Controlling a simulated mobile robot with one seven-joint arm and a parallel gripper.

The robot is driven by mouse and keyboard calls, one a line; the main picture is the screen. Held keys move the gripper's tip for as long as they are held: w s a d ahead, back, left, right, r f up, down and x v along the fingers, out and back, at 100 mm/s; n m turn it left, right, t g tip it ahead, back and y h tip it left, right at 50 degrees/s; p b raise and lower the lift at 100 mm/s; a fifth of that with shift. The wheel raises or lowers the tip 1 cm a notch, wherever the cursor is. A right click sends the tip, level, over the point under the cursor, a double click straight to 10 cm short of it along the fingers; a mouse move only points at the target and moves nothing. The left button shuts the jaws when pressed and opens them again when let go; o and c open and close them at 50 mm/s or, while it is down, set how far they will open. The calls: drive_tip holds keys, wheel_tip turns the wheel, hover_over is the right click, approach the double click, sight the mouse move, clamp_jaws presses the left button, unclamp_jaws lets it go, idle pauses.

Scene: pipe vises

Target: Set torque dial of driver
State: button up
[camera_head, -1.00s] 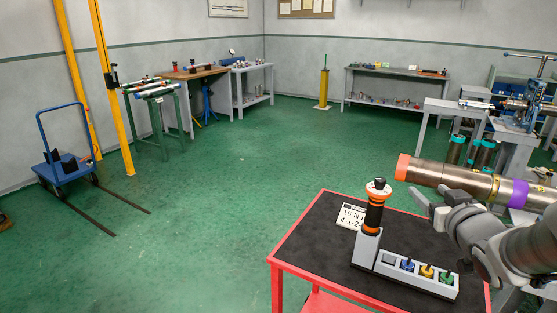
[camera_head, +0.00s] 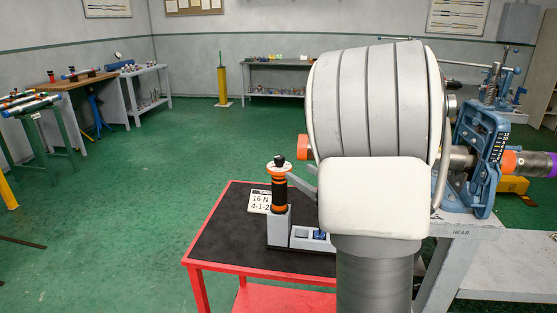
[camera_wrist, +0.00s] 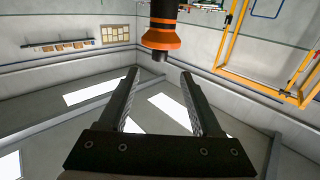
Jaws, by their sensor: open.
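The driver (camera_head: 279,190), black with orange bands and a pale disc near its black top, stands upright in a grey holder (camera_head: 279,230) on the red cart. It also shows at the top of the wrist view (camera_wrist: 161,30), upside down there, with a flared orange ring and a dark end. My gripper (camera_wrist: 160,73) is open and empty, its fingers apart and pointing toward the driver's top end without visibly touching it. In the head view my arm hides most of the gripper. A white card (camera_head: 259,202) reading "16 N" lies beside the driver, partly hidden.
The holder's low tray (camera_head: 300,237) has coloured bits, partly hidden by my arm. The red cart (camera_head: 225,268) has a black top. A blue vise (camera_head: 482,160) on a grey bench stands at right, with a pipe (camera_head: 528,163).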

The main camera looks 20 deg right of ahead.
sight(283, 161)
drive_tip(key=w, duration=0.3)
drive_tip(key=w+a, duration=0.1)
drive_tip(key=w, duration=0.2)
drive_tip(key=w+a, duration=0.1)
drive_tip(key=w, duration=0.3)
drive_tip(key=shift+w, duration=0.1)
clamp_jaws()
